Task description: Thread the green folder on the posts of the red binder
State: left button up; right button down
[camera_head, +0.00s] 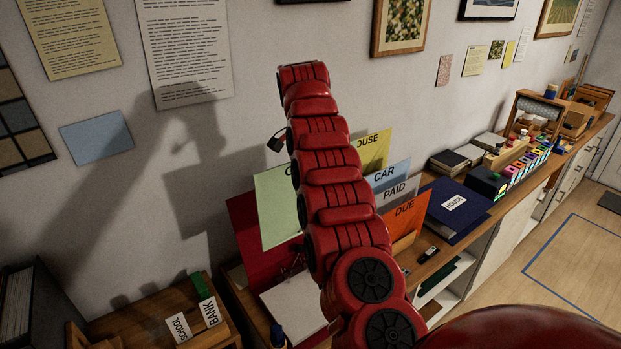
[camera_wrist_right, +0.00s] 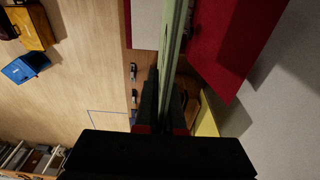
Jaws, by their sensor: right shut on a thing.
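The green folder (camera_head: 275,212) hangs upright in front of the wall in the head view; my red right arm hides its right part. In the right wrist view the folder (camera_wrist_right: 175,40) shows edge-on between the black fingers of my right gripper (camera_wrist_right: 166,85), which is shut on it. The red binder lies open, its red cover (camera_head: 244,222) leaning by the wall and white paper (camera_head: 293,308) inside. The folder is above the paper and in front of the cover. Metal posts near the paper's back edge are small and partly hidden. My left gripper is not in view.
Yellow (camera_head: 374,150), blue (camera_head: 390,178) and orange (camera_head: 407,220) folders stand right of my arm. A dark blue binder (camera_head: 447,208) lies beyond them. A wooden box (camera_head: 213,338) with labelled tabs stands at left. A stapler-like object (camera_head: 428,254) lies near the shelf edge.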

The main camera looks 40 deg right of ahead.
jog(key=shift+s+a+r, duration=0.1)
jog(key=shift+a+r, duration=0.1)
jog(key=shift+a, duration=0.15)
jog(key=w+a+f+n, duration=0.1)
jog(key=a+f+n, duration=0.3)
jog(key=a+n, duration=0.3)
jog(key=w+a+f+n+t+y, duration=0.1)
jog(key=a+f+n, duration=0.3)
jog(key=a, duration=0.5)
jog(key=w+a+f+n, duration=0.2)
jog(key=a+f+n, duration=0.1)
jog(key=a+n, duration=0.45)
jog(key=shift+t+y, duration=0.3)
jog(key=shift+y, duration=0.1)
jog(key=shift+w+a+r, duration=0.15)
jog(key=shift+w+r, duration=0.1)
jog(key=shift+w, duration=0.6)
jog(key=shift+w+a+r, duration=0.15)
jog(key=shift+w+r, duration=0.1)
jog(key=shift+w, duration=0.65)
jog(key=shift+w+a+r, duration=0.15)
jog(key=shift+w+r, duration=0.1)
jog(key=shift+w, duration=0.6)
